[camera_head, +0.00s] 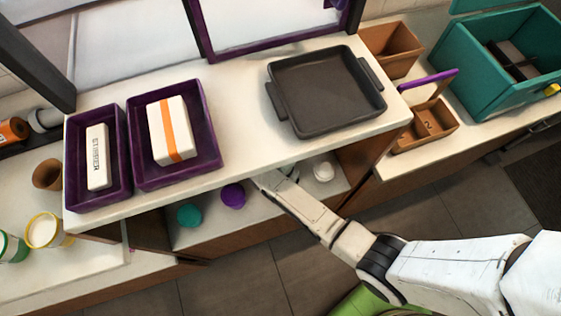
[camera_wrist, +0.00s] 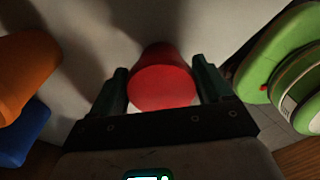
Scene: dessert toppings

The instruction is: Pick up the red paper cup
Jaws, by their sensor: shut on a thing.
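The red paper cup (camera_wrist: 162,82) shows in the wrist view between the two dark fingers of my gripper (camera_wrist: 162,88). My gripper is shut on it, with one finger against each side. In the head view my arm reaches under the white counter, where the counter hides the fingertips and the red cup. I cannot tell from these views whether the cup is lifted off the surface.
In the wrist view an orange object (camera_wrist: 24,65) and a blue one (camera_wrist: 25,132) lie left, and a green round container (camera_wrist: 283,70) right. Purple (camera_head: 233,196), teal (camera_head: 190,215) and white (camera_head: 323,171) items stand on the lower shelf. The counter (camera_head: 235,100) overhangs my arm.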

